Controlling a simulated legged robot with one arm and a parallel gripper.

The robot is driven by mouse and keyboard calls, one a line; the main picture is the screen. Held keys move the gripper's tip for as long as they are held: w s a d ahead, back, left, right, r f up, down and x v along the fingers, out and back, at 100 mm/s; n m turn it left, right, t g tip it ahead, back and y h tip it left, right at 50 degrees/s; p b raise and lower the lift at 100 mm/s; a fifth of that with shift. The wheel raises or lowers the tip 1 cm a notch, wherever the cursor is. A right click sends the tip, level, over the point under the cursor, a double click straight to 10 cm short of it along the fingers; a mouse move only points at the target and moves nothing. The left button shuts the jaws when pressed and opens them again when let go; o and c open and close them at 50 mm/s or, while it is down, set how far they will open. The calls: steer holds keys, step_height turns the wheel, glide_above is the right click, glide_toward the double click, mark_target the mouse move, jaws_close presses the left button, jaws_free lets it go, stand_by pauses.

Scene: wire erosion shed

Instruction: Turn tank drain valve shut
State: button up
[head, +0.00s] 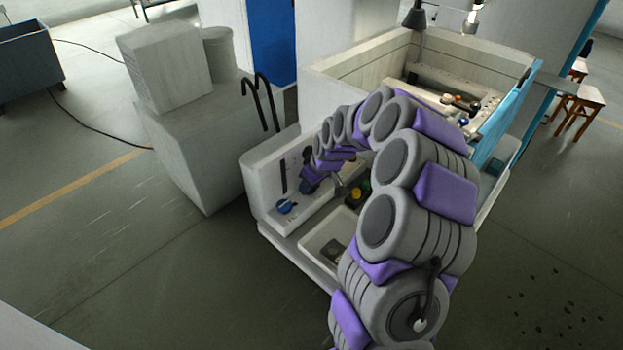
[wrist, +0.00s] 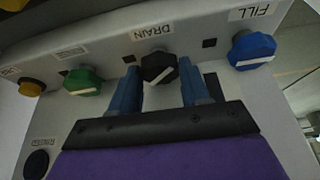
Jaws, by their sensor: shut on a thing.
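The drain valve is a black faceted knob (wrist: 158,68) under an upside-down DRAIN label (wrist: 153,32) on a pale panel in the wrist view. The lower edge of the knob sits between the fingertips. In the head view my arm reaches the front of the white machine, and the arm hides the black knob.
In the wrist view a blue FILL knob (wrist: 251,50) is to the right. A green knob (wrist: 84,81) and a yellow knob (wrist: 31,87) are to the left. A white tray (head: 315,240) lies below the panel in the head view. Open floor (head: 170,270) is at left.

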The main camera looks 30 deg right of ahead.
steer(key=m+h+p, duration=0.1)
steer(key=m, duration=0.1)
steer(key=m+p, duration=0.1)
steer(key=m, duration=0.1)
steer(key=shift+a+r+m+h, duration=0.1)
steer(key=shift+r+m+h, duration=0.05)
steer(key=shift+m+h, duration=0.2)
steer(key=shift+w+a+m+h+p, duration=0.15)
steer(key=shift+m+h+p, duration=0.55)
steer(key=shift+m, duration=1.15)
steer(key=o, duration=0.7)
steer(key=shift+o, duration=0.4)
steer(key=p+v, duration=0.1)
steer(key=v, duration=1.6)
steer(key=shift+a+p, duration=0.25)
steer(key=shift+p, duration=0.1)
